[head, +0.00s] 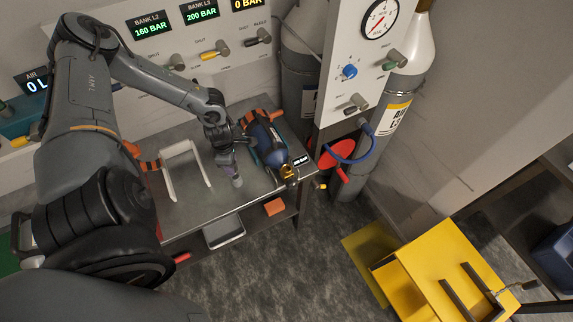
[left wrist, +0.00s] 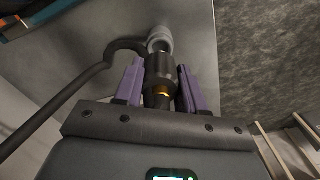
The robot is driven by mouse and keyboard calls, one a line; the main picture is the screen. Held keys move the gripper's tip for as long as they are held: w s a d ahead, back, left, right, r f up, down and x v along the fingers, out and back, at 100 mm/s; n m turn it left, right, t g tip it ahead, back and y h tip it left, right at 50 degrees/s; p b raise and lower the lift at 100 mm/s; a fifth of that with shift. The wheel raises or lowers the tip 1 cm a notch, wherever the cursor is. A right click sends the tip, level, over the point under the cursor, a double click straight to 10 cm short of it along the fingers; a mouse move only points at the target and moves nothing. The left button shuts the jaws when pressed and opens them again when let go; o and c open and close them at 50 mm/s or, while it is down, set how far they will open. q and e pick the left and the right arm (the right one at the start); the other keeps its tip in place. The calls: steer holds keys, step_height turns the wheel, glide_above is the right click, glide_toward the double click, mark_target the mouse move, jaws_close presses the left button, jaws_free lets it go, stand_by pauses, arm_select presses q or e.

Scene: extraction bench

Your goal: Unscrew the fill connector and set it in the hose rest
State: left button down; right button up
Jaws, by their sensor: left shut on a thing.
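My left gripper (head: 232,172) is above the metal bench top, left of a dark blue cylinder (head: 266,142) with a brass valve (head: 289,173). In the left wrist view its purple fingers (left wrist: 158,84) are shut around the black fill connector (left wrist: 159,72). The connector has a brass ring near the palm and a grey end (left wrist: 160,40) pointing away; this end also shows in the head view (head: 237,182). It is apart from the valve. A black hose (left wrist: 75,86) curves beside it. I cannot make out which thing is the hose rest. My right gripper is not in view.
A white U-shaped frame (head: 168,178) stands on the bench left of the gripper. A gauge panel (head: 345,88), a blue hose (head: 371,150) and a tall cylinder are at the right. A yellow cart (head: 425,262) stands front right.

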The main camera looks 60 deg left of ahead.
arm_select(q)
steer(key=shift+f+b, duration=1.35)
steer(key=shift+f, duration=0.7)
steer(key=c, duration=0.6)
jaws_free()
step_height(320, 180, up, 11)
steer(key=shift+f+p, duration=0.1)
steer(key=shift+p, duration=0.25)
